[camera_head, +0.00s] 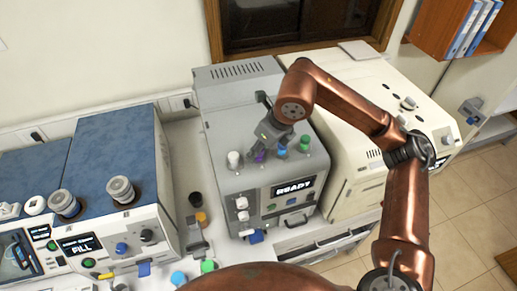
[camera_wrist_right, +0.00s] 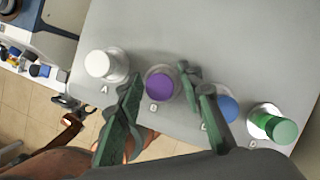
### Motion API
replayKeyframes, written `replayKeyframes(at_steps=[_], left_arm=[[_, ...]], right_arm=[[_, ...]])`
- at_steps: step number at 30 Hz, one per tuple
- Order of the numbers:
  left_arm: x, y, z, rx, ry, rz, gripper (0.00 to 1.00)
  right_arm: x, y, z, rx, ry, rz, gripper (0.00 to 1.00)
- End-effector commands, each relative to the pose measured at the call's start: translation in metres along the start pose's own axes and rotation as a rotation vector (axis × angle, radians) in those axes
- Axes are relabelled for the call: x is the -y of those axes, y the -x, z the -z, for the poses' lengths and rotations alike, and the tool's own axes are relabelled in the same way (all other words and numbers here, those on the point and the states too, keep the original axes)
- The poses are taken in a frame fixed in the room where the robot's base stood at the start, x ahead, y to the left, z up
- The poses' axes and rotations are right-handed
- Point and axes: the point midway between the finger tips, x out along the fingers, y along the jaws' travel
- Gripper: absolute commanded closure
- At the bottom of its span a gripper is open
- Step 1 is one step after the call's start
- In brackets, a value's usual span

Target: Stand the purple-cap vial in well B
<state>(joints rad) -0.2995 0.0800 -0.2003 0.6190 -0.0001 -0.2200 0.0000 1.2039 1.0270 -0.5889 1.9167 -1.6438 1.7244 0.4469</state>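The purple-cap vial (camera_wrist_right: 160,86) stands in the well marked B on the grey machine's top, its cap seen nearly from above in the right wrist view. It also shows as a small purple patch (camera_head: 259,156) under my gripper in the head view. My right gripper (camera_wrist_right: 161,78) is open, with one finger on each side of the purple cap. Gaps show between the cap and the fingers. In the head view, my right gripper (camera_head: 262,146) hangs over the machine top and partly hides the vial. My left gripper is not in view.
A white-cap vial (camera_wrist_right: 106,65) stands at A. A blue-cap vial (camera_wrist_right: 228,107), partly behind a finger, and a green-cap vial (camera_wrist_right: 274,125) stand on the other side. The grey machine (camera_head: 225,125) reads READY. A cream machine (camera_head: 350,110) and a blue-topped machine (camera_head: 115,150) flank it.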

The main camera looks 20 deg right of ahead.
Motion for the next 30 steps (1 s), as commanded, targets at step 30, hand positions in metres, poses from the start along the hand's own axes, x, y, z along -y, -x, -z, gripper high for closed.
replayKeyframes(at_steps=[30], left_arm=[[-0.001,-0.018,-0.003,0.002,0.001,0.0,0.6]], right_arm=[[0.0,0.112,-0.002,0.002,0.0,0.002,0.62]])
